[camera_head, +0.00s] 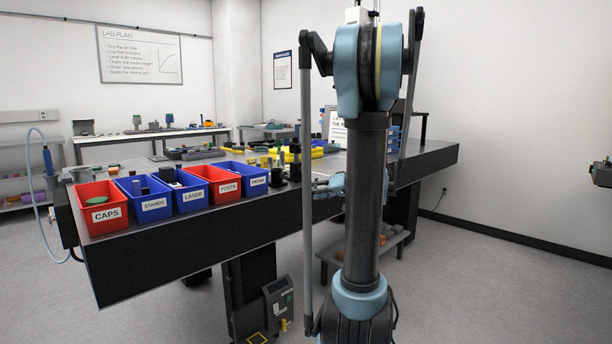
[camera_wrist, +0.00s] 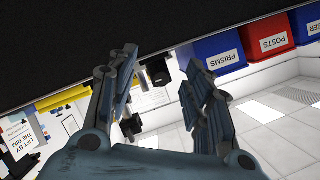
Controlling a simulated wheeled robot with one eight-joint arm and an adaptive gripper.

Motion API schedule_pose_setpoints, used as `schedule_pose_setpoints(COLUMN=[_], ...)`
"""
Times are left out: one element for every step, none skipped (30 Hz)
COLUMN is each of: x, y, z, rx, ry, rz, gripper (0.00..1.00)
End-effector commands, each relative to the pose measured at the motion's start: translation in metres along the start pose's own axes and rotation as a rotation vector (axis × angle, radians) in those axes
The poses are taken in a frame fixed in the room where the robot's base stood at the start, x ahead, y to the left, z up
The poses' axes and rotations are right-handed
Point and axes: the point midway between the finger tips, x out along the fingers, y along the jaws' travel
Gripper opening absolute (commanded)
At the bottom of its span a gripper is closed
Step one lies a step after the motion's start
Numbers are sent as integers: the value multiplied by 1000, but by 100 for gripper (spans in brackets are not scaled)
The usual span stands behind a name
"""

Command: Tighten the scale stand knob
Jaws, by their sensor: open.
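My gripper (camera_wrist: 160,70) is open in the wrist view, with one finger on each side of the middle and nothing held between them. A short black cylindrical part (camera_wrist: 158,72) shows beyond the fingertips, in the gap between them. A smaller black fitting (camera_wrist: 131,125) shows lower, beside the left finger. I cannot tell whether either is the scale stand knob. In the head view, black posts (camera_head: 295,160) stand near the table's front edge, left of my arm. My arm hides the table part behind it, and I cannot make out the knob there.
The black table (camera_head: 190,250) carries a row of bins: red CAPS (camera_head: 103,222), blue STANDS (camera_head: 155,214), LASER, red POSTS and blue PRISMS (camera_head: 243,187). PRISMS (camera_wrist: 221,67) is right of my gripper in the wrist view. Floor at right (camera_head: 500,290) is clear.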

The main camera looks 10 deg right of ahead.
Motion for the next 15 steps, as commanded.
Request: schedule_pose_setpoints(x=[-2, -2, -4, -6, -8, -10, -12, -14, -17, -19, -21, -23, -24, -25, -26], y=[14, 20, 28, 36, 42, 50, 56, 62, 69, 73, 78, 82, 85, 87, 90], z=[-13, -20, -30, -36, -43, -51, -56, -61, -67, -71, -74, -78, -80, -82, -84], rx=[-8, -16, -25, -33, -40, -49, -56, -62, -71, -75, -80, -86, -89, -91, -95], ry=[42, 67, 102, 128, 153, 185, 209, 231, 256, 274, 290, 307, 319, 328, 336], rz=[-7, -13, -20, -25, -29, -34, -37, -39, -41, -43, -44, -44, -45, -46, -46], gripper=[46, 46, 46, 46, 46, 46, 46, 46, 46, 46, 46, 46, 46, 46, 46])
